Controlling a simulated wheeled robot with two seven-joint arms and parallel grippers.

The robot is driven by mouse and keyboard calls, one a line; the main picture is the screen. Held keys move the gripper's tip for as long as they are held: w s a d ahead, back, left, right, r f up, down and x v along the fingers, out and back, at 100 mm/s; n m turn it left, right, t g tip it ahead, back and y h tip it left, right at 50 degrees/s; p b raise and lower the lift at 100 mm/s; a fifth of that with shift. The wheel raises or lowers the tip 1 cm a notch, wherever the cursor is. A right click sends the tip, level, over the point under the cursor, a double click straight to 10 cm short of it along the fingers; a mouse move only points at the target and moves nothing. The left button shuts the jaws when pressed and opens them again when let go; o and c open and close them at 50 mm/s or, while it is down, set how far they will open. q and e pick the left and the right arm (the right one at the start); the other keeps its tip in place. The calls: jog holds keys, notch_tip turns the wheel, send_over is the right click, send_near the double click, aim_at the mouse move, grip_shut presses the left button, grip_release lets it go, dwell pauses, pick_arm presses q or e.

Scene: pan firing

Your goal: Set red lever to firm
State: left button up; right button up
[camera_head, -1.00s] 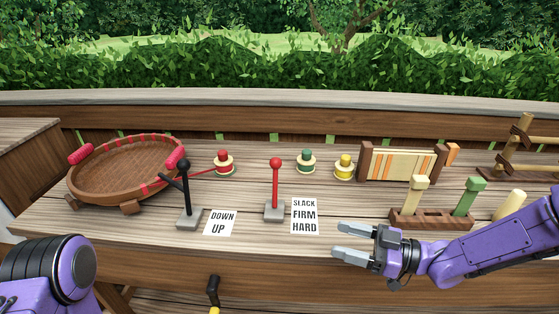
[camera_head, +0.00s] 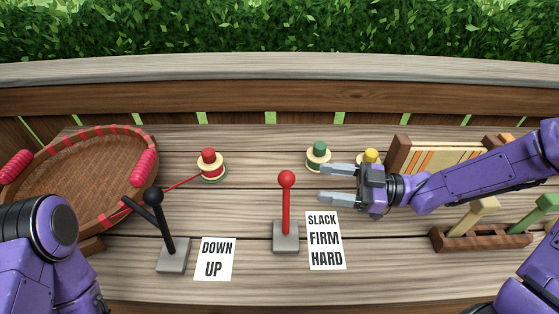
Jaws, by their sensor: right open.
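The red lever (camera_head: 286,207) stands near upright on a grey base (camera_head: 286,238) in the middle of the bench. The label card (camera_head: 325,240) reading SLACK, FIRM, HARD lies just right of its base. My right gripper (camera_head: 322,182) is open and empty. Its fingers point left toward the lever's upper part, with a gap between the fingertips and the red knob. My left arm shows at the lower left; its gripper is out of view.
A black lever (camera_head: 164,222) with a DOWN, UP card (camera_head: 214,259) stands to the left. A round woven pan (camera_head: 80,175) lies at the far left. Red (camera_head: 209,165), green (camera_head: 319,156) and yellow (camera_head: 371,157) spools stand behind. A peg rack (camera_head: 480,238) is at right.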

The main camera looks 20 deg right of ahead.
aim_at(287, 180)
jog(key=x, duration=0.9)
jog(key=shift+s+a+r+p, duration=0.1)
jog(key=shift+s+a+p, duration=0.05)
jog(key=shift+s+p, duration=0.15)
jog(key=shift+a+r, duration=0.1)
jog(key=shift+a, duration=0.25)
pick_arm(q)
jog(key=shift+s+r, duration=0.35)
jog(key=shift+r, duration=0.15)
